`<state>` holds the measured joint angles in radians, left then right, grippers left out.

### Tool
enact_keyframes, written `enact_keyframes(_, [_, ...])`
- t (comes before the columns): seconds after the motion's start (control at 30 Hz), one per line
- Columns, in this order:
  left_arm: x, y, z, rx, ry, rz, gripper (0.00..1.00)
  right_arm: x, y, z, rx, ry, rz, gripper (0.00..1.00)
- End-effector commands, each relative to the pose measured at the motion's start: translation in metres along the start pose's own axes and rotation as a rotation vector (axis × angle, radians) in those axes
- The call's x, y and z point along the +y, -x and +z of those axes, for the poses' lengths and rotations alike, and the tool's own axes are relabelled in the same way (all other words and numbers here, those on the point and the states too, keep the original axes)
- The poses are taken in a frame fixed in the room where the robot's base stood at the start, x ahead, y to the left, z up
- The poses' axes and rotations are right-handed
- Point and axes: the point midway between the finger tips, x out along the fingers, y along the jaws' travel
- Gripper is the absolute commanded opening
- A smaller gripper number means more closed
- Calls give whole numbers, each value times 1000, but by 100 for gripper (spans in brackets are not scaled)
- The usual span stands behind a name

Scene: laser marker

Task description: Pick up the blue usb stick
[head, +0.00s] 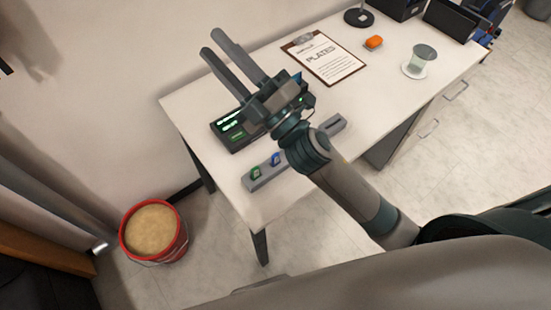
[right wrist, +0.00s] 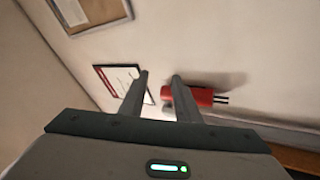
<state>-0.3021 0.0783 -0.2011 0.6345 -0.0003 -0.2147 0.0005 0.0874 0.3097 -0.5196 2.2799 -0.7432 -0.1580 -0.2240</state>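The blue usb stick (head: 275,158) stands in a grey holder strip (head: 262,180) near the front left edge of the white table. A green usb stick (head: 255,171) stands beside it to the left. My right gripper (head: 222,48) is raised above the table, its two fingers apart with nothing visible between them. It is apart from the usb sticks, and its arm covers part of the holder. In the right wrist view the open fingers (right wrist: 158,85) point toward a wall. My left gripper is not in view.
A red bucket (head: 153,232) stands on the floor.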

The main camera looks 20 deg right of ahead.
Motion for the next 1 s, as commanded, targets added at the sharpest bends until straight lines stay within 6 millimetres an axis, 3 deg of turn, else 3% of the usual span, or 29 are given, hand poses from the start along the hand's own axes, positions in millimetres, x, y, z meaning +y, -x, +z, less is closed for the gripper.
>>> enact_keyframes(0.13, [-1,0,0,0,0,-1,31,16,-18,-77,345,230,75,30])
enact_keyframes(0.3, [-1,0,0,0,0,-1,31,4,-2,-152,740,496,127,30])
enact_keyframes(0.4, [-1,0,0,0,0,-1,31,-16,19,-181,973,654,139,30])
enact_keyframes(0.5, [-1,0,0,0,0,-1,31,-42,45,-193,1203,811,133,30])
enact_keyframes(0.63, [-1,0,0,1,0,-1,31,-79,81,-185,1503,1010,93,30])
enact_keyframes(0.77, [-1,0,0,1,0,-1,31,-112,113,-147,1797,1197,7,30])
enact_keyframes(0.9, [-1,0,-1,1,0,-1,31,-131,138,-80,2103,1376,-147,30])
enact_keyframes(1.0, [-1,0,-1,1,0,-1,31,-130,148,-25,2301,1478,-297,30])
